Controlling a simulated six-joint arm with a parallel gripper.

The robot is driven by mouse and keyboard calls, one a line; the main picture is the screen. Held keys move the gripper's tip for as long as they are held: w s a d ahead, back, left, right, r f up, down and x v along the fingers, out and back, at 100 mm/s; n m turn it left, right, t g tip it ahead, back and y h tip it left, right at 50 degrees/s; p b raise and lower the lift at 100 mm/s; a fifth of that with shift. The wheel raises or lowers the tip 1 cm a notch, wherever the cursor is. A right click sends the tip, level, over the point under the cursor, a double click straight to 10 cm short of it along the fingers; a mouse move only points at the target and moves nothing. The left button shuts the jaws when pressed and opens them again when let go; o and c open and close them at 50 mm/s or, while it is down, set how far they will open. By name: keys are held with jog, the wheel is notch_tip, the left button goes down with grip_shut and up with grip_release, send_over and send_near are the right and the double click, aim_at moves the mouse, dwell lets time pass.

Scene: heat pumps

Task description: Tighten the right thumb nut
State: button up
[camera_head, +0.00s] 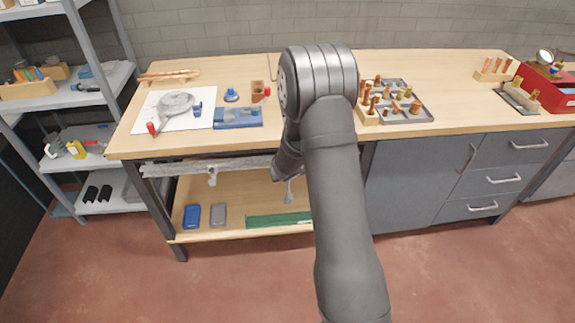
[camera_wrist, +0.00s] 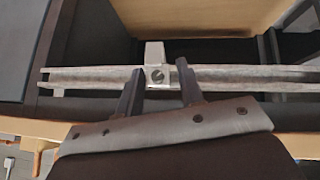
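A pale grey metal rail (camera_head: 240,165) runs under the front edge of the workbench. A small light-grey fitting, seemingly the left thumb nut (camera_head: 212,178), hangs from it. A similar fitting, seemingly the right thumb nut (camera_head: 289,192), hangs beside my arm, partly hidden above. In the wrist view, the rail (camera_wrist: 90,76) crosses the picture, with a small silver block bearing a round slotted head (camera_wrist: 157,76) at its middle. My gripper (camera_wrist: 160,76) is open, its two dark fingers spread left and right of that block. No contact is clear. My arm mostly hides the gripper in the head view.
The workbench (camera_head: 450,70) carries a blue fixture (camera_head: 237,118), a white sheet (camera_head: 170,105) and a grey tray (camera_head: 408,103) of copper fittings. The lower shelf (camera_head: 250,195) holds a blue box (camera_head: 191,215) and a green strip (camera_head: 278,220). A drawer cabinet (camera_head: 415,185) stands right of my arm.

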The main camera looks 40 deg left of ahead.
jog(key=shift+w+a+f+t, duration=0.2)
jog(key=shift+w+a+t, duration=0.15)
jog(key=shift+w+a, duration=0.35)
jog(key=shift+w+a+f+t, duration=0.25)
jog(key=shift+w+a+t, duration=0.2)
jog(key=shift+w, duration=0.4)
jog(key=shift+w+a+f+t, duration=0.2)
jog(key=shift+w+a+t, duration=0.1)
jog(key=shift+w+a, duration=0.45)
jog(key=shift+w+r, duration=0.1)
jog(key=shift+r, duration=0.05)
grip_shut()
